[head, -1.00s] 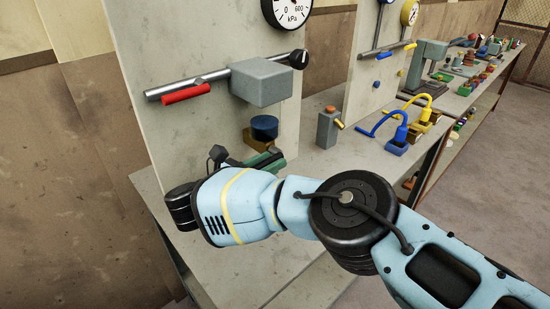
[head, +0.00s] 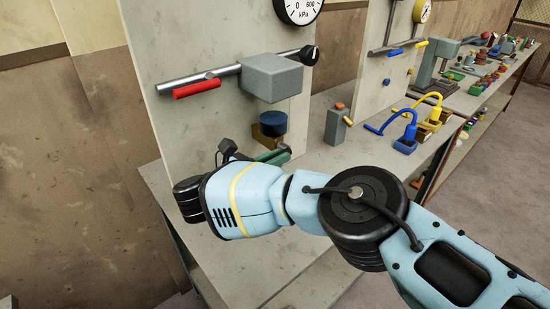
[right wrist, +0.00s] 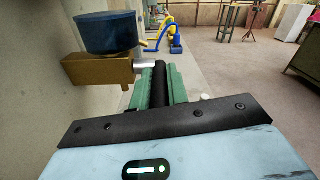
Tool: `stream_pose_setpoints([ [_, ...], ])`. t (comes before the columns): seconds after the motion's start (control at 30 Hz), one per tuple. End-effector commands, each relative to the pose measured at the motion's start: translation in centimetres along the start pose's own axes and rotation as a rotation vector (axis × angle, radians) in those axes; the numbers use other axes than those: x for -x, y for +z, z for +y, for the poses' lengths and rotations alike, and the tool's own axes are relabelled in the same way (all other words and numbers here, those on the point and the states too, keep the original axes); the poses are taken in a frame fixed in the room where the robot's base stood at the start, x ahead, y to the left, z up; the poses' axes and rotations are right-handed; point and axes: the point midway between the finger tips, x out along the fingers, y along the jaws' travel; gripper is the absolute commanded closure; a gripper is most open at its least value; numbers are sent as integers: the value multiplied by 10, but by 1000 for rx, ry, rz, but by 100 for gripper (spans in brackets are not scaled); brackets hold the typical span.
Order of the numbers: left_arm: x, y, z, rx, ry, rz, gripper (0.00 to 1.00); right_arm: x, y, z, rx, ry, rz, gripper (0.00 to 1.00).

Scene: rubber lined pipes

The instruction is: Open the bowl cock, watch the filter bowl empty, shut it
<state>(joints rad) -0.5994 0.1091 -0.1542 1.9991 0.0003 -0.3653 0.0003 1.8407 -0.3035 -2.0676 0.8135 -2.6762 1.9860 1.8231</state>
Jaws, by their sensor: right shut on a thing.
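The brass-coloured cock body (head: 262,138) sits low on the upright panel, directly under a dark blue round part (head: 273,123) that looks like the filter bowl. In the right wrist view the brass body (right wrist: 98,71) is at upper left, with the blue part (right wrist: 106,33) on top. A short silver stem (right wrist: 146,63) sticks out of the brass body toward my fingers. My right gripper (head: 277,155) is shut on a black bar-shaped handle (right wrist: 159,84) between its green fingers. Its join to the stem is partly hidden. No liquid or level is visible. My left gripper is not in view.
Above are a grey block (head: 271,78), a pipe with a red lever (head: 196,90) and a kPa gauge (head: 298,8). A grey post (head: 336,125) and blue and yellow hoses (head: 398,118) stand to the right on the bench. The bench's front is clear.

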Motion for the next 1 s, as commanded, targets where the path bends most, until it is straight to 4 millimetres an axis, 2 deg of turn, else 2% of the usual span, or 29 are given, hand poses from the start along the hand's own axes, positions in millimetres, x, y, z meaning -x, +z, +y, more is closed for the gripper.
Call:
stream_pose_setpoints([
  [0.27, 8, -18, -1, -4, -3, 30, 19, -2, 12, -3, -6, 23, 124, 100],
  [0.6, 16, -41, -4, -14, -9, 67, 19, -4, 23, -5, -8, 74, 372, 100],
  [1.0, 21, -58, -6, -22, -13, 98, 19, -8, 26, -5, -4, 112, 564, 100],
])
